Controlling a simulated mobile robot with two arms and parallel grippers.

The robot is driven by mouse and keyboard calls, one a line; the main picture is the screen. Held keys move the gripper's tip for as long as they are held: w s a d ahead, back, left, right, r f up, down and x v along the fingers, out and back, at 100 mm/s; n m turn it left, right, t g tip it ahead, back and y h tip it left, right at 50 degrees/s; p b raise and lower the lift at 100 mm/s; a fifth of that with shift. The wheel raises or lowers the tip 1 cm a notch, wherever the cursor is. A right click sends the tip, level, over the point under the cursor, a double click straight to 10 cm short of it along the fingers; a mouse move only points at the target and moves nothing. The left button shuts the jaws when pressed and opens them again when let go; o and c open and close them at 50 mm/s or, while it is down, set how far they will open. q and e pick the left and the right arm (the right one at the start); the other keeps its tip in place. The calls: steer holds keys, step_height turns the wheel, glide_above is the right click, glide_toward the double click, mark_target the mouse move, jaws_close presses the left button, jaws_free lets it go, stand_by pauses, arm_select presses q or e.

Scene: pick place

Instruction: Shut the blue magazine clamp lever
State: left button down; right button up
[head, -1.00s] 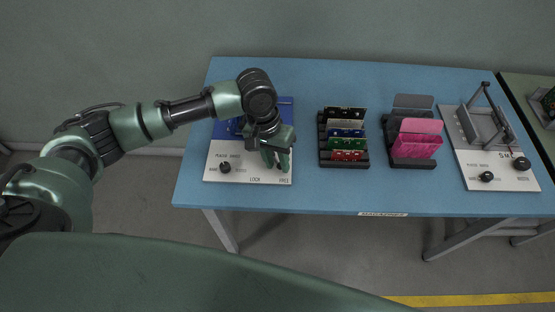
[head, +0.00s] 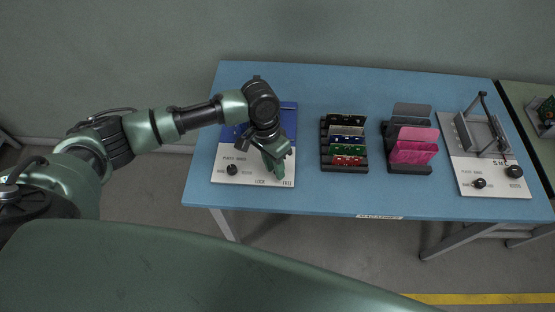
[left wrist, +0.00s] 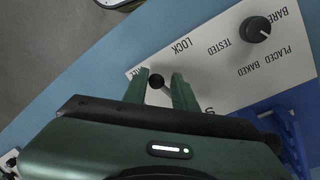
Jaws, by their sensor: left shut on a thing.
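The blue magazine station (head: 288,118) stands at the left end of the table, with a white front plate (head: 222,150) lettered LOCK and FREE. My left gripper (head: 275,170) points down over the plate's right part, by FREE. In the left wrist view, the left gripper (left wrist: 160,76) has a green finger on each side of the black lever knob (left wrist: 156,81) and is shut on it. The lever's arm is hidden, and the knob is covered by the gripper in the head view. The station's blue part (left wrist: 291,130) shows at lower right there. My right gripper is out of view.
A small black dial (head: 232,170) sits on the plate's left part. To the right stand a black rack of coloured boards (head: 344,160), a rack of pink and grey plates (head: 412,152) and a second, grey station (head: 500,185). Blue table (head: 310,200) is bare between them.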

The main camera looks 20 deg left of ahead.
arm_select(q)
steer(key=shift+w+a+r+m+p, duration=0.15)
steer(key=shift+r+m+p, duration=0.25)
steer(key=shift+m+p, duration=0.4)
steer(key=m, duration=0.1)
steer(key=a+m+p, duration=0.1)
steer(key=m, duration=0.1)
steer(key=shift+g, duration=0.3)
steer(key=shift+a+f+m+y+p, duration=0.1)
steer(key=shift+a+m+y+p, duration=0.15)
steer(key=shift+m, duration=0.35)
steer(key=shift+a+m+y+p, duration=0.15)
steer(key=shift+m+p, duration=0.1)
steer(key=shift+m, duration=0.35)
steer(key=shift+w+a+f+m+p, duration=0.1)
steer(key=shift+a+m+p, duration=0.1)
steer(key=shift+m, duration=0.5)
steer(key=shift+w+a+m+p, duration=0.1)
steer(key=shift+a+m, duration=0.05)
steer(key=shift+m, duration=0.55)
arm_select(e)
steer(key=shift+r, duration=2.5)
arm_select(q)
steer(key=c, duration=1.2)
jaws_free()
steer(key=shift+o, duration=0.3)
steer(key=shift+g+y, duration=0.3)
steer(key=shift+s+a+f, duration=0.1)
steer(key=shift+a+f, duration=0.05)
